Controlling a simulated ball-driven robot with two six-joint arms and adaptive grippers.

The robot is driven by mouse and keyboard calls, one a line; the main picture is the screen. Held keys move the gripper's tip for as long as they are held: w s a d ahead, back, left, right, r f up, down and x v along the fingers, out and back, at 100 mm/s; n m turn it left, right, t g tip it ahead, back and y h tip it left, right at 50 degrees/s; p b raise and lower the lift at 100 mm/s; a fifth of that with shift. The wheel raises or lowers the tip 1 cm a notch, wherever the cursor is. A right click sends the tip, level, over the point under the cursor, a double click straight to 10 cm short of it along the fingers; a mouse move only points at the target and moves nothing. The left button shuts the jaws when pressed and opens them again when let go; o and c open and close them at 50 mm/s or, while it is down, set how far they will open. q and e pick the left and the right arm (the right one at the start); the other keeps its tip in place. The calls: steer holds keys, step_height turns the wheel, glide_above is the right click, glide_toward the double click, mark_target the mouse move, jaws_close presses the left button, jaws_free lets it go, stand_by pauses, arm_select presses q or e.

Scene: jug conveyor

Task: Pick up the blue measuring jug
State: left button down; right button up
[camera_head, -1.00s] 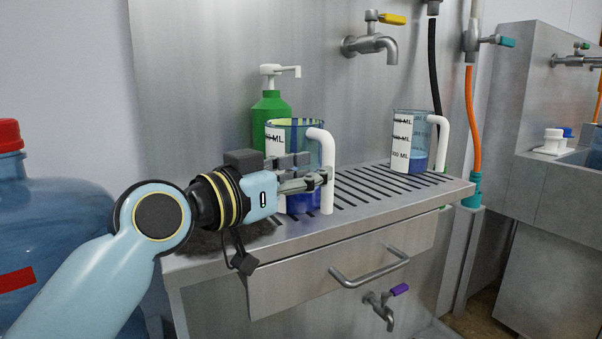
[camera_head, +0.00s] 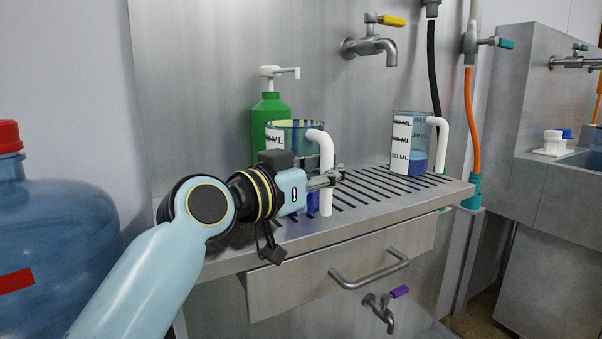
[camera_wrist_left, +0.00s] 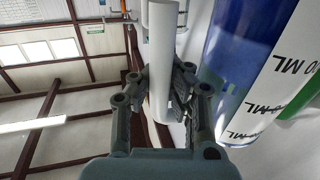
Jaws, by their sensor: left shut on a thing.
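The blue measuring jug (camera_head: 306,135) is clear with a blue tint, a white label strip and a white handle (camera_head: 327,150). It stands upright at the left part of the slatted steel shelf, partly hidden behind my left gripper. My left gripper (camera_head: 334,177) reaches in from the left and is shut on the handle. In the left wrist view my left gripper (camera_wrist_left: 160,98) has its fingers on both sides of the white handle (camera_wrist_left: 160,50), with the jug body (camera_wrist_left: 243,55) to the right. My right gripper is not in view.
A second jug (camera_head: 419,150) with blue at its bottom stands farther right on the steel shelf (camera_head: 300,240). A green pump bottle (camera_head: 270,112) is behind the near jug. A tap (camera_head: 372,44) hangs above. The slats between the jugs are clear.

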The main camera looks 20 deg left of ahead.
mark_target(323, 147)
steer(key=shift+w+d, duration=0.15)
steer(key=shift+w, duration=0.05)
arm_select(q)
steer(key=shift+r, duration=0.1)
steer(key=shift+r, duration=0.45)
step_height(323, 147, up, 3)
steer(key=shift+s+f+p, duration=0.1)
steer(key=shift+p, duration=0.45)
steer(key=p+v, duration=0.4)
steer(key=v, duration=1.3)
steer(key=shift+s+p, duration=0.35)
steer(key=shift+s, duration=0.05)
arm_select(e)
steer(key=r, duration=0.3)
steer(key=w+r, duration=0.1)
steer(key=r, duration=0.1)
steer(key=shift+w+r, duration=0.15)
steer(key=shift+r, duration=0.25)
arm_select(q)
steer(key=shift+a+f, duration=0.15)
steer(key=shift+f, duration=0.05)
